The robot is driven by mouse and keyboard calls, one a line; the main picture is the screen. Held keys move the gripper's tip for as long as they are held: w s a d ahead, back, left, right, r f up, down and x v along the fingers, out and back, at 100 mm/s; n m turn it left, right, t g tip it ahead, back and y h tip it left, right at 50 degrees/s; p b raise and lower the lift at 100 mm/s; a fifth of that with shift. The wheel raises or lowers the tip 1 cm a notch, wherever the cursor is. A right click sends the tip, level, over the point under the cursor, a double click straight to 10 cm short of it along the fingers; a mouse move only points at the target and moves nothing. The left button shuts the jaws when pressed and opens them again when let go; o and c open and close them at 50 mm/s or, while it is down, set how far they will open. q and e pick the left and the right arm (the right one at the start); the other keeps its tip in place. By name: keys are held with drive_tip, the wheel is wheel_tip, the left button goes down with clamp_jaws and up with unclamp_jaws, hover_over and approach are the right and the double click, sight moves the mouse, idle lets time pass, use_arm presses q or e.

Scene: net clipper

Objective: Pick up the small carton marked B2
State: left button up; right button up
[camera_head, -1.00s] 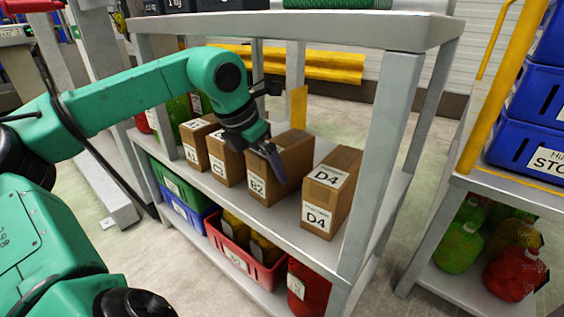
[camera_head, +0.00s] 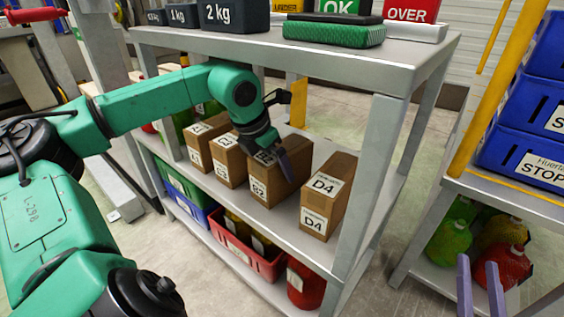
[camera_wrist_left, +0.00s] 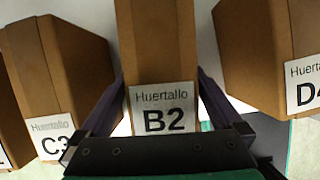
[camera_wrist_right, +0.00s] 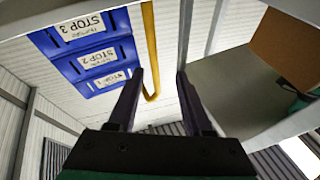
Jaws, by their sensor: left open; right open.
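The small brown carton marked B2 (camera_head: 278,180) stands upright on the middle shelf, between the C3 carton and the D4 carton. In the left wrist view the B2 carton (camera_wrist_left: 166,105) is centred, its white label facing the camera. My left gripper (camera_head: 283,160) is at the B2 carton. In the left wrist view its open fingers (camera_wrist_left: 162,100) lie one on each side of the carton; whether they touch it I cannot tell. My right gripper (camera_head: 481,280) is open and empty at the lower right of the head view, near the right rack.
The C3 carton (camera_head: 229,160) and the D4 carton (camera_head: 328,195) stand close on either side. The shelf's top board (camera_head: 400,62) is above, and a grey post (camera_head: 375,170) stands right of D4. Blue STOP crates (camera_wrist_right: 95,60) are on the right rack.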

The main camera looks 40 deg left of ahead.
use_arm(q)
drive_tip(key=w+p, duration=0.1)
drive_tip(key=p, duration=0.2)
drive_tip(key=shift+d+r+p, duration=0.1)
drive_tip(key=shift+r+p, duration=0.05)
drive_tip(key=shift+p, duration=0.15)
drive_tip(key=shift+w+d+p, duration=0.1)
drive_tip(key=shift+w+p, duration=0.25)
drive_tip(key=shift+p, duration=0.9)
drive_tip(key=shift+w+d+f+p, duration=0.15)
drive_tip(key=shift+f+p, duration=0.2)
drive_tip(key=shift+p, duration=0.2)
drive_tip(key=shift+w+f, duration=0.1)
drive_tip(key=shift+f, duration=0.35)
drive_tip(key=c, duration=1.5)
drive_tip(key=shift+r, duration=0.1)
clamp_jaws()
use_arm(e)
drive_tip(key=s+f+g+h, duration=0.1)
drive_tip(key=s+f+g, duration=0.4)
drive_tip(key=f, duration=0.4)
drive_tip(key=s+a+f+g, duration=0.1)
drive_tip(key=s+f+g, duration=0.3)
drive_tip(key=s+f, duration=0.3)
wheel_tip(320, 180, down, 3)
drive_tip(key=shift+s+a+f+m+g+h, duration=0.1)
drive_tip(key=shift+s+a+m+g+h, duration=0.2)
drive_tip(key=shift+s+m+g+h, duration=0.1)
use_arm(q)
drive_tip(key=shift+r, duration=0.1)
